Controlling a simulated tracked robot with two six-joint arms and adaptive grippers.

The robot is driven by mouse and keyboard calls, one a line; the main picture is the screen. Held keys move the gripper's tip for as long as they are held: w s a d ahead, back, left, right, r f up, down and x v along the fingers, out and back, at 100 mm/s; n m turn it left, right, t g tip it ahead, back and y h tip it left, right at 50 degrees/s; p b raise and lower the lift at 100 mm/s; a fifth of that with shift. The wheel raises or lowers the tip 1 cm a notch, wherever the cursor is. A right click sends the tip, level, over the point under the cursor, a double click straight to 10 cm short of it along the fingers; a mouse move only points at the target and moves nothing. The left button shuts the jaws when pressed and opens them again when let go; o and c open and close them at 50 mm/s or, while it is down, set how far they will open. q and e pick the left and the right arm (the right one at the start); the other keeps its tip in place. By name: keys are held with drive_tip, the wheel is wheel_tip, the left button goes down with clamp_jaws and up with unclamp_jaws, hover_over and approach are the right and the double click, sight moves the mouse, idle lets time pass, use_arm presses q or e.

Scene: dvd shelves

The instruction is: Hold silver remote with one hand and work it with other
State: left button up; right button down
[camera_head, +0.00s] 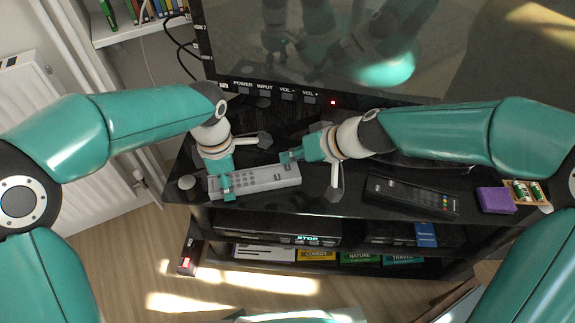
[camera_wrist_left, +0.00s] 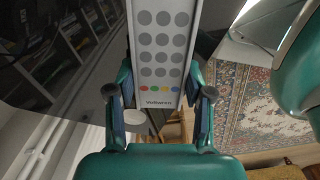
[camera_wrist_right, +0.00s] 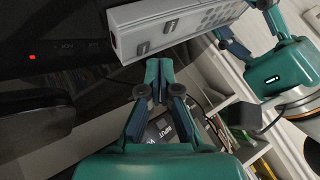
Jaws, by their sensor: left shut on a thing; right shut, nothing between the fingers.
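The silver remote (camera_head: 268,178) is a long pale bar with grey round buttons, held over the front left of the black TV stand. My left gripper (camera_head: 222,182) is shut on its left end. In the left wrist view the remote (camera_wrist_left: 162,50) lies between the fingers, with a row of coloured buttons near the grip. My right gripper (camera_head: 290,156) is shut and empty beside the right end of the remote. In the right wrist view its closed tips (camera_wrist_right: 160,80) are near the remote's edge (camera_wrist_right: 165,32), where two grey buttons show. I cannot tell whether they touch.
A black remote (camera_head: 412,196), a purple box (camera_head: 495,200) and a battery pack (camera_head: 525,192) lie on the stand (camera_head: 350,207) to the right. The television (camera_head: 300,60) stands behind, with a red light. Lower shelves hold players and several cases.

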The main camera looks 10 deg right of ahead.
sight(290, 168)
drive_tip(key=shift+f, duration=0.1)
idle(0.7)
drive_tip(key=shift+f, duration=0.25)
drive_tip(key=shift+f, duration=0.35)
idle(0.7)
drive_tip(key=shift+r, duration=0.8)
drive_tip(key=shift+r, duration=0.1)
drive_tip(key=shift+r, duration=2.4)
idle(0.8)
